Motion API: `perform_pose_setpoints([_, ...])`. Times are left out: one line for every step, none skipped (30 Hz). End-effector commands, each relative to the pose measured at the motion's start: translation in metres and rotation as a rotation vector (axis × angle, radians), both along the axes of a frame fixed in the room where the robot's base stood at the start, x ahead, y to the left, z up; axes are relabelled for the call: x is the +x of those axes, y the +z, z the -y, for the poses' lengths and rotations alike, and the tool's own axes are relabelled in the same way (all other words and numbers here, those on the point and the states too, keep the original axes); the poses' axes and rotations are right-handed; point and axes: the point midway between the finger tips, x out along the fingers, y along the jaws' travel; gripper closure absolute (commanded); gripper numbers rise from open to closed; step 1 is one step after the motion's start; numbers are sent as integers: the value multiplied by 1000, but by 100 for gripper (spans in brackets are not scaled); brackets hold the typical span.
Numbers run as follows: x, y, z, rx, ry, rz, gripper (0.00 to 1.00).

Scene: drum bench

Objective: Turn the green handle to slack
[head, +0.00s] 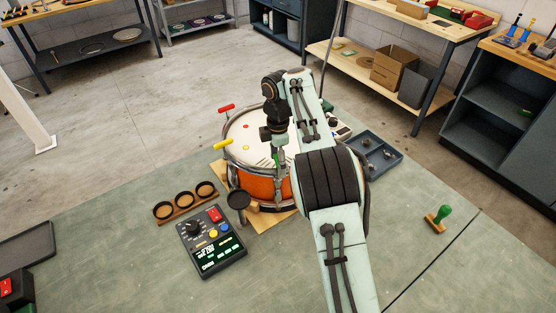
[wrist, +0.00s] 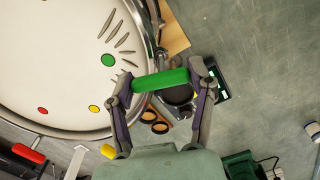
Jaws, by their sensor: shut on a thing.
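An orange drum (head: 262,186) with a white head stands on the bench. The green handle (wrist: 160,80) is a bar lying across between my fingertips in the wrist view, beside the drum's rim. My gripper (wrist: 162,82) is shut on it, with one finger at each end. In the head view my gripper (head: 278,158) points down over the near side of the drum and mostly hides the green handle. A yellow handle (head: 222,145) and a red handle (head: 227,107) stand out from the rim. A green dot (wrist: 107,60) marks the drum head near the green handle.
A dark control box (head: 211,242) with a knob, buttons and lit display lies front left. A wooden holder with black rings (head: 185,202) is beside it. A round black pad (head: 238,199) stands close to the drum. A grey tray (head: 375,153) and green-handled stamp (head: 439,215) are to the right.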

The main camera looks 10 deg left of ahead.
Motion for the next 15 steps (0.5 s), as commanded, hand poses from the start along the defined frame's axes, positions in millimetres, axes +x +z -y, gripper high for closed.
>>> perform_pose_setpoints([-1,-4,0,-3,30,-8,80])
perform_pose_setpoints([-1,-4,0,-2,50,-8,80])
perform_pose_setpoints([-1,-4,0,-2,74,-8,80])
perform_pose_setpoints([-1,-4,0,-2,90,-8,80])
perform_pose_setpoints([-1,-4,0,-3,105,-8,80])
perform_pose_setpoints([-1,-4,0,-2,126,-8,80])
perform_pose_setpoints([-1,-4,0,-2,139,-8,80])
perform_pose_setpoints([-1,-4,0,-2,150,-8,80])
perform_pose_setpoints([-1,-4,0,-2,165,-8,80])
perform_pose_setpoints([-1,-4,0,-2,175,-8,80])
perform_pose_setpoints([-1,-4,0,-2,183,-8,80])
perform_pose_setpoints([-1,-4,0,-1,193,-8,80])
perform_pose_setpoints([-1,-4,0,-1,200,-8,80])
perform_pose_setpoints([-1,-4,0,-1,206,-8,80])
perform_pose_setpoints([-1,-4,0,-1,212,-9,80])
